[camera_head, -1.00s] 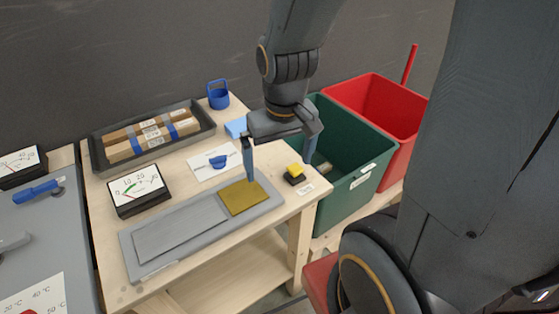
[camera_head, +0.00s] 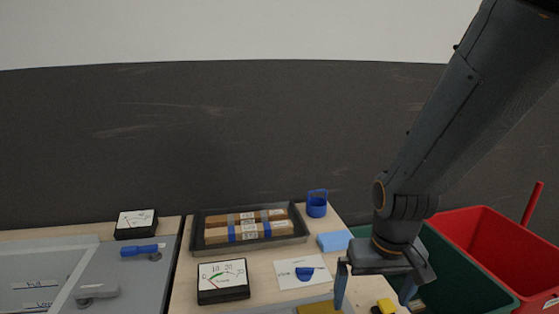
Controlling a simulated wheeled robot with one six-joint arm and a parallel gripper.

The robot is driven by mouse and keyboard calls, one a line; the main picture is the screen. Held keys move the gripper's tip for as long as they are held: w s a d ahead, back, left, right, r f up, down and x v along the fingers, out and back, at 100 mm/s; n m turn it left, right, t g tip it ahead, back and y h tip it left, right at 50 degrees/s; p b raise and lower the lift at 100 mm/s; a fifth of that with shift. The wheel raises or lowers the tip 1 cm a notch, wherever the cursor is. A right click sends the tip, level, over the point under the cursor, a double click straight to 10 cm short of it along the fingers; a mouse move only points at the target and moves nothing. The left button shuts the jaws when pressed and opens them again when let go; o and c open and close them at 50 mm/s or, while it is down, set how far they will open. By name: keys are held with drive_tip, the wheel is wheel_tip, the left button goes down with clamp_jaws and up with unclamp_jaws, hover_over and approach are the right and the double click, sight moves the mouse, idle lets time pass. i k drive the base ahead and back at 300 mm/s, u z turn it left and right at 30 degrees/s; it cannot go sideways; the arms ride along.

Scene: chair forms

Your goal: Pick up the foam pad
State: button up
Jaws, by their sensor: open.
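My gripper (camera_head: 374,290) hangs fingers down over the right part of the wooden table, open with nothing between its fingers. A light blue pad (camera_head: 334,241) lies flat on the table behind and left of the gripper, apart from it. A flat mustard-yellow square (camera_head: 319,309) is cut by the bottom edge, left of the gripper. A small yellow-topped block (camera_head: 385,306) shows low between the fingers, partly cut off. The frames do not settle which of these is the foam pad; the light blue one looks most like foam.
A dark tray (camera_head: 299,239) of banded blocks, a blue cup (camera_head: 317,204), a dial meter (camera_head: 222,282) and a white card (camera_head: 290,275) occupy the table. Green (camera_head: 455,270) and red (camera_head: 490,240) bins stand to the right.

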sight(334, 241)
drive_tip(key=u, duration=0.05)
drive_tip(key=k, duration=1.1)
drive_tip(key=z, duration=0.6)
drive_tip(key=i, duration=1.35)
drive_tip(key=u, duration=0.9)
